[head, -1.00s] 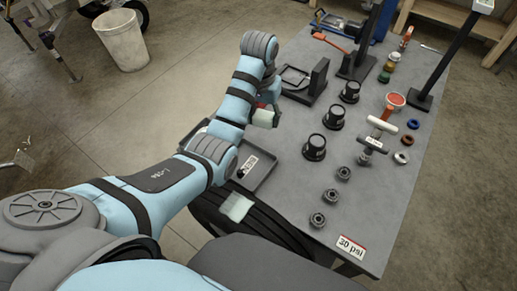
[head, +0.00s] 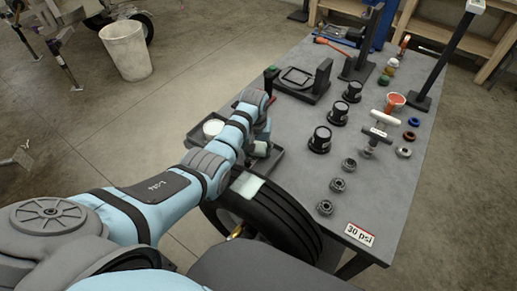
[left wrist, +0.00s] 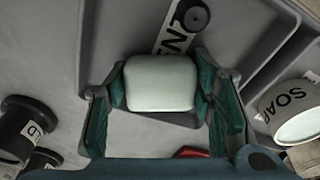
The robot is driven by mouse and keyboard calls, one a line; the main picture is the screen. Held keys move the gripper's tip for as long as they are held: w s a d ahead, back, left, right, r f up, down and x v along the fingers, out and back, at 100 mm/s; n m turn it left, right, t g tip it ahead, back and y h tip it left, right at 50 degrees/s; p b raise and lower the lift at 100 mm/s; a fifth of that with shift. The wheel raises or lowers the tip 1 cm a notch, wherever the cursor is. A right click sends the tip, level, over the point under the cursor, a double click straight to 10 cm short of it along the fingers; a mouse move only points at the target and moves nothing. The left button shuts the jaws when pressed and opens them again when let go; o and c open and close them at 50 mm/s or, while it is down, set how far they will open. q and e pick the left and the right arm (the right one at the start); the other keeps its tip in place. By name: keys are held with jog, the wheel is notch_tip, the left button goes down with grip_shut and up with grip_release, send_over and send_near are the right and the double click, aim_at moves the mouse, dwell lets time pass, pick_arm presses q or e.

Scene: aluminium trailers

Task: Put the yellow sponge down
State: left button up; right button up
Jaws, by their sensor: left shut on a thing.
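My left gripper (head: 262,146) is shut on a pale block (left wrist: 160,82), the sponge-like piece; it looks whitish green rather than plainly yellow. In the left wrist view the block sits between both fingers, above the grey tray (left wrist: 118,60) with a partly covered label. Whether it touches the tray floor I cannot tell. In the head view the arm hides much of the tray (head: 266,170). A second pale block (head: 247,184) lies on top of the black tyre, apart from the gripper. My right gripper is not in view.
A white-topped soap container (head: 213,128) stands at the tray's left; it also shows in the left wrist view (left wrist: 290,110). Black tubs (head: 320,139) and bearings (head: 325,207) stand right of the tray. The tyre (head: 280,215) is at the table's near edge.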

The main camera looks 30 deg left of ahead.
aim_at(257, 147)
pick_arm(q)
jog(key=shift+r, duration=0.2)
jog(key=shift+w+f, duration=0.15)
jog(key=shift+w, duration=0.05)
jog(key=shift+w+a+f, duration=0.1)
jog(key=shift+w+f, duration=0.15)
jog(key=shift+f, duration=0.05)
jog(key=o, duration=1.4)
jog(key=shift+w, duration=0.15)
jog(key=shift+c, duration=0.2)
jog(key=shift+o, duration=0.9)
jog(key=shift+s+r, duration=0.2)
jog(key=shift+r, duration=0.2)
notch_tip(257, 147, up, 12)
jog(key=s+p, duration=0.1)
jog(key=p, duration=0.2)
jog(key=shift+s+f, duration=0.15)
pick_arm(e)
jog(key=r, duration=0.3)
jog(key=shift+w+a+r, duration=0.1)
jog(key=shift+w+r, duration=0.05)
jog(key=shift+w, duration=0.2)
